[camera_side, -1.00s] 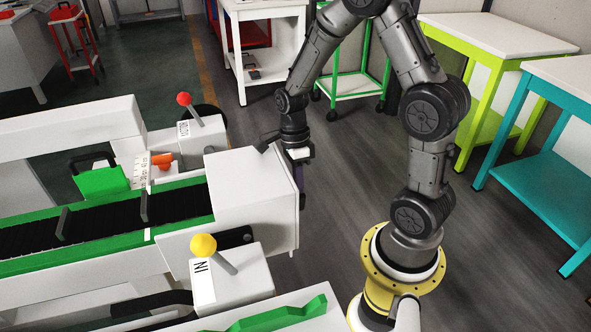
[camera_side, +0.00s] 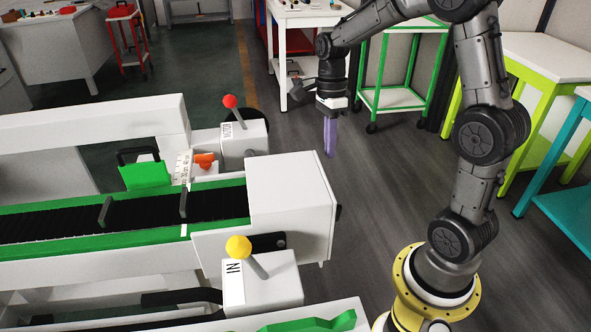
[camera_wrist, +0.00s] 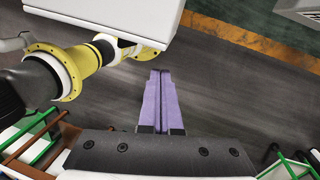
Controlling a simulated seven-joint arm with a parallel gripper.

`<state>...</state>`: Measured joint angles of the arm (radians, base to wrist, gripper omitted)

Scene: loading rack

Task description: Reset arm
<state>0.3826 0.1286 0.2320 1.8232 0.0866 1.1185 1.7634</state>
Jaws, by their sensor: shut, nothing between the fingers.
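My gripper (camera_side: 330,138) hangs pointing down in the side view, over the open grey floor to the right of the white conveyor machine (camera_side: 292,200). Its purple fingers are together with nothing between them. In the wrist view the two purple fingers (camera_wrist: 160,103) lie side by side, shut, above the floor. The gripper is apart from the machine and from everything else.
The conveyor has a red-knobbed lever (camera_side: 231,102) and a yellow-knobbed lever (camera_side: 239,247). A green cart (camera_side: 396,98) and a white table (camera_side: 301,18) stand behind the arm. Lime and teal tables (camera_side: 568,215) stand at the right. The floor between is clear.

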